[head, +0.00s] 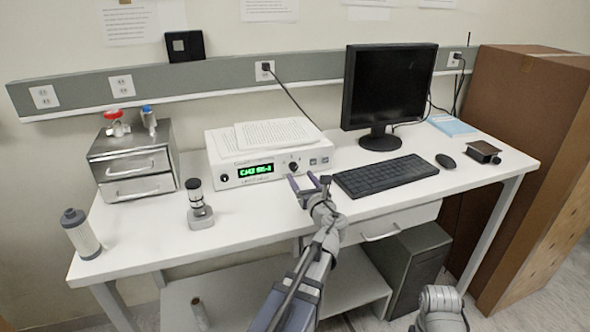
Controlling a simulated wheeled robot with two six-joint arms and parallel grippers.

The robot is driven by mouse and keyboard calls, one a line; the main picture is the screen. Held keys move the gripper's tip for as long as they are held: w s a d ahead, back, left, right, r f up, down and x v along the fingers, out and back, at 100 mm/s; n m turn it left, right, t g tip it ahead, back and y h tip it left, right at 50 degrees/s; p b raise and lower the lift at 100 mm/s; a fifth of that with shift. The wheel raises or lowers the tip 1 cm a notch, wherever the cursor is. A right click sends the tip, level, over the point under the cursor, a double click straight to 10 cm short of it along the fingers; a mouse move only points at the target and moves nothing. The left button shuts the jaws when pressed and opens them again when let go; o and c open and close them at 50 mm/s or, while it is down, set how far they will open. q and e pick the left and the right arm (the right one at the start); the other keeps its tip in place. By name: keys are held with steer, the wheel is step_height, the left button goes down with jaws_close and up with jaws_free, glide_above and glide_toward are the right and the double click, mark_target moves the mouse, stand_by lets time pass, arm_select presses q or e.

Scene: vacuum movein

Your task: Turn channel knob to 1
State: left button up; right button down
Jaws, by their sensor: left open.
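A white controller box (270,166) stands on the desk with a green lit display (255,171). The display text starts with "CH"; the rest is too small to read surely. A dark round knob (293,166) is on its front face, right of the display. Which setting it points to is too small to tell. Another small dark knob (225,179) sits left of the display. My left gripper (303,178) is open in front of the box, just below the right-hand knob, and holds nothing. Whether it touches the box cannot be told. My right gripper is not in view.
Papers (276,133) lie on the box. A keyboard (385,175) and monitor (388,88) stand to the right. A small gauge-like device (200,216) and a metal drawer unit (133,160) stand left. The desk front (255,225) is clear.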

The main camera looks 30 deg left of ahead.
mark_target(295, 168)
arm_select(q)
steer(key=x, duration=0.5)
steer(key=shift+w+a, duration=0.25)
jaws_close()
stand_by(0.4)
